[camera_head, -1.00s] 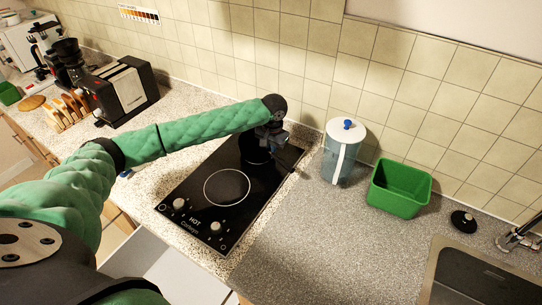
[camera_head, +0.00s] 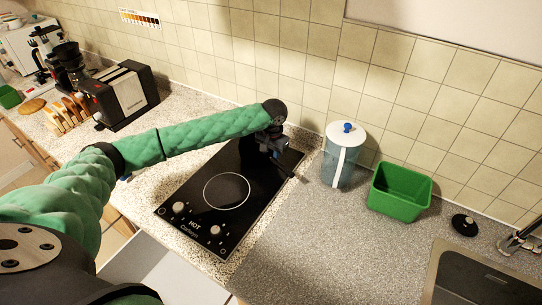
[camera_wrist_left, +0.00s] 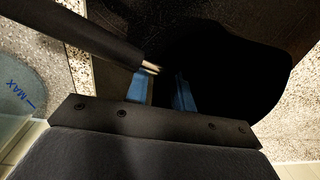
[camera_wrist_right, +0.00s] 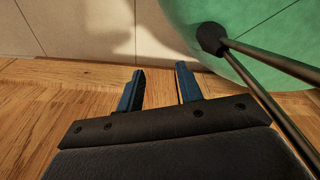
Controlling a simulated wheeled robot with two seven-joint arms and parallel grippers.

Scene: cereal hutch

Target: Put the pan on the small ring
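The black pan (camera_wrist_left: 225,65) shows in the left wrist view as a dark round shape at upper right. Its thick dark handle (camera_wrist_left: 85,30) comes in from the upper left and ends in a metal neck. My left gripper (camera_wrist_left: 160,88) has its fingers apart beside that neck, with a gap between them. In the head view my left gripper (camera_head: 272,148) is low over the back of the black hob (camera_head: 200,218) and largely hides the pan. The small ring is not clearly visible there. My right gripper (camera_wrist_right: 161,88) is open and empty.
The large ring (camera_head: 227,190) at the hob's front is bare. A green tub (camera_head: 400,192) and the sink (camera_head: 480,280) are further right. A toaster (camera_head: 122,95) stands left.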

